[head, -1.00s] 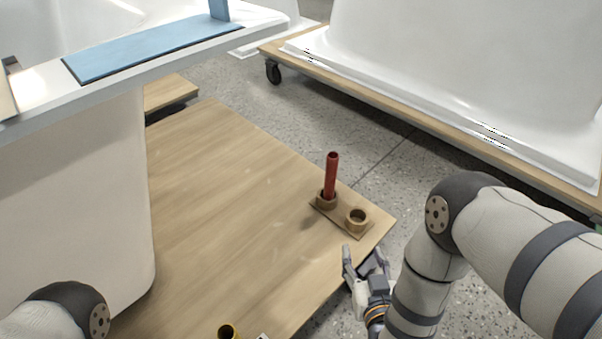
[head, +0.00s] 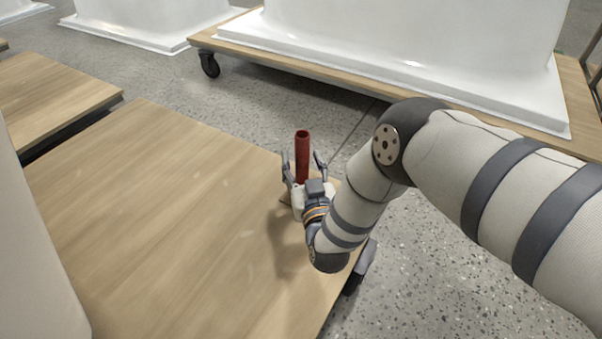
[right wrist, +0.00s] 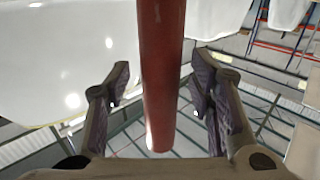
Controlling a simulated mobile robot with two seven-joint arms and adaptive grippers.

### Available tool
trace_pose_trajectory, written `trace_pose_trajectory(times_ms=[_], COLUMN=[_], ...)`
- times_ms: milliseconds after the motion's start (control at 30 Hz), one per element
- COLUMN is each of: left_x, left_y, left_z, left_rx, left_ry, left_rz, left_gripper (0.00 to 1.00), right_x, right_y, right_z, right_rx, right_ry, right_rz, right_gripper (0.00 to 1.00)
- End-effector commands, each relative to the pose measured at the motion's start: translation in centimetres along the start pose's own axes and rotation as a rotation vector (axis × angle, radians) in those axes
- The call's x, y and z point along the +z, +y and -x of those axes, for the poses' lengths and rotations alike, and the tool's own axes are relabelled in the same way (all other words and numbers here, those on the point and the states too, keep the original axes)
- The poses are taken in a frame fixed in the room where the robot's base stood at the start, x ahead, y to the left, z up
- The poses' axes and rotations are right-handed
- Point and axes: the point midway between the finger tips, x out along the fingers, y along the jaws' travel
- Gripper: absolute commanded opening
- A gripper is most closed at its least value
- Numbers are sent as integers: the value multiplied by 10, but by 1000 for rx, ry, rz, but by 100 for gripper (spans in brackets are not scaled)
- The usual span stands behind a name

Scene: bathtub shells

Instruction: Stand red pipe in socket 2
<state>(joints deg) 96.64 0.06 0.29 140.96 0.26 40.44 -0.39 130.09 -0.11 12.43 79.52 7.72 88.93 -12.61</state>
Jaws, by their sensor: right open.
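The red pipe (head: 302,148) stands upright near the right corner of the wooden board, with its open top end showing. My right gripper (head: 303,165) is open, with one finger on each side of the pipe. In the right wrist view, the pipe (right wrist: 162,70) runs between the two spread fingers (right wrist: 163,98), with a visible gap on both sides. The socket block (head: 285,199) shows only a small edge; my right gripper and wrist hide its sockets and the pipe's foot. My left gripper is out of view.
The wooden board (head: 150,215) is wide and bare to the left of my arm. A white tub shell (head: 400,40) stands on a wheeled wooden dolly (head: 330,78) behind. Speckled floor (head: 440,260) is clear at right. A pale shell wall (head: 35,250) stands at the left edge.

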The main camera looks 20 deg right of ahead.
Motion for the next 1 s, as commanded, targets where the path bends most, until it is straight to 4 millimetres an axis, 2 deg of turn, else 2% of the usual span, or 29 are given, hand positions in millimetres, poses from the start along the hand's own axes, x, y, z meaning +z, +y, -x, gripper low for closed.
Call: trace_pose_trajectory(times_ms=[200,400,433,733,767,1000], left_x=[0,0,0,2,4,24], left_y=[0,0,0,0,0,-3], left_z=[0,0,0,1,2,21], left_rx=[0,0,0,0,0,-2], left_ry=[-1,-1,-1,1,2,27], left_rz=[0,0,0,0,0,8], left_gripper=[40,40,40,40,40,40], right_x=[-1,0,0,-4,-9,-75], right_y=[0,0,0,0,0,0], right_z=[-1,-1,-1,-1,-1,-1], right_rx=[-1,-1,-1,-1,-1,-2], right_ry=[-1,-1,-2,-1,-1,5], right_rz=[0,0,0,0,0,-1], right_gripper=[49,4,0,0,0,0])
